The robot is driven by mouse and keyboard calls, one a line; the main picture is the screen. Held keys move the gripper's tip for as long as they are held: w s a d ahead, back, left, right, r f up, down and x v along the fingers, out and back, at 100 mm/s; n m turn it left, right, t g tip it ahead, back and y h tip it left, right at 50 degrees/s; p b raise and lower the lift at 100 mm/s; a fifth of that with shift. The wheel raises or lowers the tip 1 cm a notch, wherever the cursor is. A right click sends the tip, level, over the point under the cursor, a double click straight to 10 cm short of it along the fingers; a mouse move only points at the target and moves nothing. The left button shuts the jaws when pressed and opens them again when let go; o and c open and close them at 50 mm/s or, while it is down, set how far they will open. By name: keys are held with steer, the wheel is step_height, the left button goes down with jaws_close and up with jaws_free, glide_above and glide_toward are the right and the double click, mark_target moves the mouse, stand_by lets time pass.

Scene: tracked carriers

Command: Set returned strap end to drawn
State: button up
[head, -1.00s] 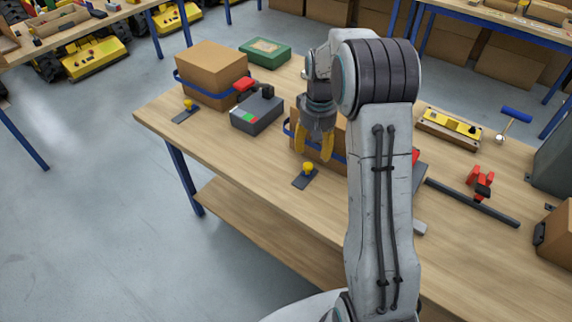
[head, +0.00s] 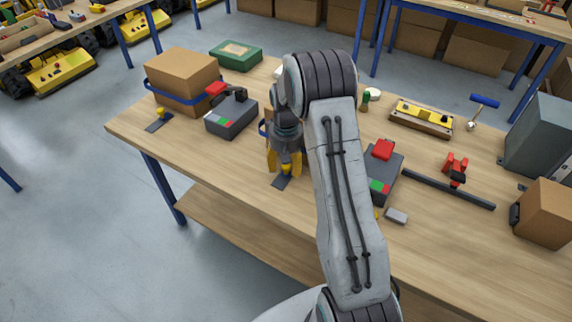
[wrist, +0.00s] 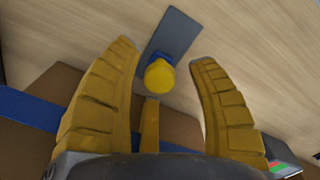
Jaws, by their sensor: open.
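A yellow knob (wrist: 160,76) with a blue collar stands on a dark plate (wrist: 172,38) on the bench. My gripper (head: 284,170) has yellow fingers and is open. In the wrist view the knob shows between the fingers (wrist: 165,80), with no clear contact. A cardboard box (wrist: 62,80) with a blue strap (wrist: 30,108) is beside it, mostly hidden by my arm in the head view. A second strapped box (head: 182,78) stands at the left with its blue strap (head: 180,99). Another yellow knob (head: 160,112) on a dark plate is in front of it.
A grey unit (head: 232,118) with a red-and-green panel stands beside the left box. A similar unit (head: 382,172) is right of my arm. A dark bar (head: 450,190), red clamp (head: 455,168) and yellow level-like tool (head: 422,115) lie further right. The bench's front edge is close.

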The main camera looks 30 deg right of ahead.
steer(key=shift+f, duration=0.1)
jaws_close()
stand_by(0.6)
